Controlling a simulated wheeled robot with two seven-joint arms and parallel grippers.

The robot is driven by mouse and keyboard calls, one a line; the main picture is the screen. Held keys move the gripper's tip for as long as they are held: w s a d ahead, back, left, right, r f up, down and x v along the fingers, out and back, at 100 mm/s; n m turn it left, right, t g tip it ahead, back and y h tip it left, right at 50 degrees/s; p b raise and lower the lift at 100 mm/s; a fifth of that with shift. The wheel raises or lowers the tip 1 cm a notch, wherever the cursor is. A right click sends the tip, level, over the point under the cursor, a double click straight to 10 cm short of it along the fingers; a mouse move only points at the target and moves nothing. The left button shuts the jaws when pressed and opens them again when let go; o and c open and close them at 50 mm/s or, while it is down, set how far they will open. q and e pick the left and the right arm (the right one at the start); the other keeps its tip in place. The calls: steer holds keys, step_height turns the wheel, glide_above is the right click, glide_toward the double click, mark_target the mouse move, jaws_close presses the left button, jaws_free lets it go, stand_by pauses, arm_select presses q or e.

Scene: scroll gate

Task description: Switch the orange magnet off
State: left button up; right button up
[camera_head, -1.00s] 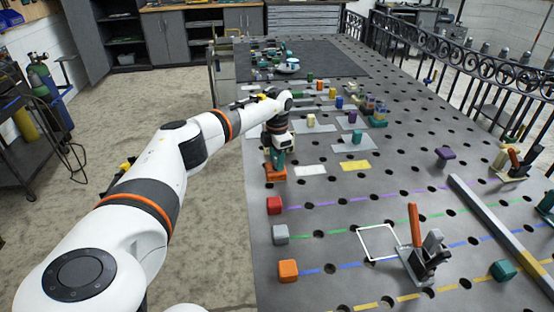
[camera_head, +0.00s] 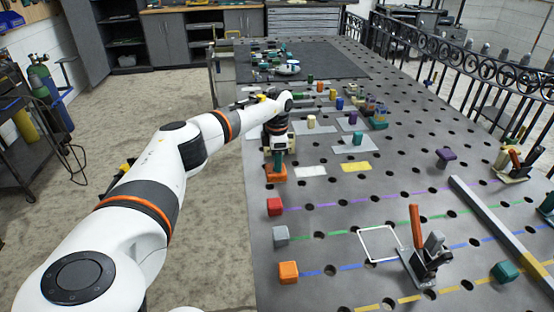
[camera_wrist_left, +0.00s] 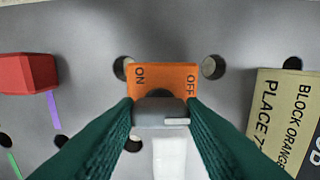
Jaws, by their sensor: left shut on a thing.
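The orange magnet (camera_head: 277,174) sits on the perforated table near its left edge. In the left wrist view the orange magnet (camera_wrist_left: 165,76) shows ON on the left of its top and OFF on the right. My left gripper (camera_head: 277,156) points down over it. In the wrist view its green fingers (camera_wrist_left: 162,115) are shut on the magnet's grey knob (camera_wrist_left: 160,108), which has a pale mark on its right part. The fingers hide the knob's sides. My right gripper is not in view.
A red block (camera_head: 274,206), a grey block (camera_head: 280,235) and an orange block (camera_head: 288,272) stand nearer me along the left edge. A white card (camera_head: 310,171) lies right of the magnet. A toggle clamp (camera_head: 425,257) with an orange handle stands at front right.

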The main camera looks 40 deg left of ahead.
arm_select(q)
steer(key=shift+r, duration=0.1)
steer(key=o, duration=1)
step_height(320, 180, up, 12)
steer(key=b, duration=0.1)
steer(key=shift+b, duration=0.3)
